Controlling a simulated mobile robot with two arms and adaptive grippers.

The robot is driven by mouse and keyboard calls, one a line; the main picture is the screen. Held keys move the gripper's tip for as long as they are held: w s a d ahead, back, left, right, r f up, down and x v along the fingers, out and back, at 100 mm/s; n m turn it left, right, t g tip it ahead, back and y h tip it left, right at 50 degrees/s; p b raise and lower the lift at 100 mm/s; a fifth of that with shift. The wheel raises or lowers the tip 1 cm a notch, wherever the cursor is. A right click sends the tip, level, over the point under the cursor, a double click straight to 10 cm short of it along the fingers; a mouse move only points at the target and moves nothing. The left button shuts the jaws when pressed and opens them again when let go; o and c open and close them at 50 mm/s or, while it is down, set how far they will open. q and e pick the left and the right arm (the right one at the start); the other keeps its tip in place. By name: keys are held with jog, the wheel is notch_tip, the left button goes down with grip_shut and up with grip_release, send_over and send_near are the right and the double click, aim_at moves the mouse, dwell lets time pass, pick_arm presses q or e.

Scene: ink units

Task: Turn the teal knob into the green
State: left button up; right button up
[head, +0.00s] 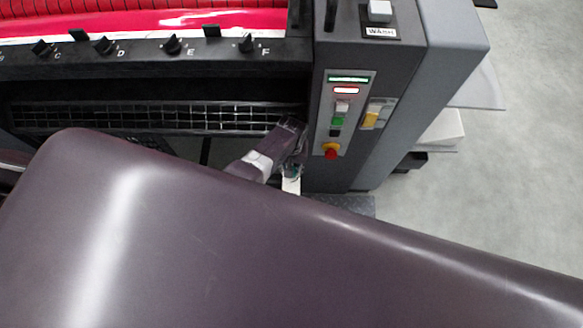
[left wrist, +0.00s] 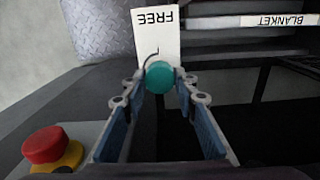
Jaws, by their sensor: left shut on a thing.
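The teal knob (left wrist: 159,77) is round and sits between the two fingertips of my left gripper (left wrist: 160,86) in the left wrist view. The gripper is shut on it, with a blue-padded finger on each side. A white card (left wrist: 157,38) reading FREE, upside down in this view, lies just beyond the knob with a thin dark curved mark. No green zone shows around the knob. In the head view my left gripper (head: 294,158) is down beside the grey machine column, and the white card (head: 291,185) shows below it. My right gripper is not in view.
A red emergency button (left wrist: 46,146) on a yellow base is near the knob; it also shows on the column panel in the head view (head: 331,153). Black knobs (head: 172,44) line the machine's front. A BLANKET label (left wrist: 272,20) is at upper right. Open floor lies right.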

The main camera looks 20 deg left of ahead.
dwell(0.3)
pick_arm(q)
jog(key=o, duration=1.2)
jog(key=shift+c, duration=0.2)
notch_tip(320, 180, up, 12)
dwell(0.4)
